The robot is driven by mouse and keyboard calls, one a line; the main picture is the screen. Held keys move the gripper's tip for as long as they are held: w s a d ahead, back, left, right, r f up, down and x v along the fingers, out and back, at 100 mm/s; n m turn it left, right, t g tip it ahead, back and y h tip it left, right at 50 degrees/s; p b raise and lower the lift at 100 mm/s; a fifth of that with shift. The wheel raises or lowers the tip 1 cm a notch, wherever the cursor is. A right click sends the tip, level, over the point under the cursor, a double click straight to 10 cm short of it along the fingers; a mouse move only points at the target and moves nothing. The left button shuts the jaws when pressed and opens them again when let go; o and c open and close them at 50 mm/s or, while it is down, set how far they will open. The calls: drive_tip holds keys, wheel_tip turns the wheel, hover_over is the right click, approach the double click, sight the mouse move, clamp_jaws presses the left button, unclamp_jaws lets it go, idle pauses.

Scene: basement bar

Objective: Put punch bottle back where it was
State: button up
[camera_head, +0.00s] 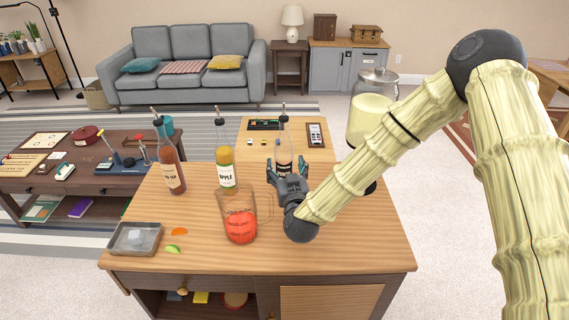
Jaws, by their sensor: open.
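A slim bottle (284,145) with a dark collar and spout stands upright on the wooden bar cabinet top (340,235). Its lower part and label are mostly hidden by my gripper (289,172), so I cannot read whether it is the punch bottle. My gripper is open, low over the top, right at this bottle; I cannot tell if the fingers touch it. An orange-red bottle (170,162) stands at the left, its label too small to read surely. A yellow-green bottle (225,155) labelled APPLE stands between them.
A glass pitcher (239,218) with red contents stands just left of my gripper. A metal tray (135,238) and fruit slices (173,249) lie front left. A pale-yellow drink dispenser (368,120) stands right, behind my arm. The front right of the top is clear.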

drive_tip(key=s+d+b, duration=0.1)
drive_tip(key=s, duration=0.7)
drive_tip(key=shift+s+d, duration=0.15)
drive_tip(key=shift+s, duration=0.2)
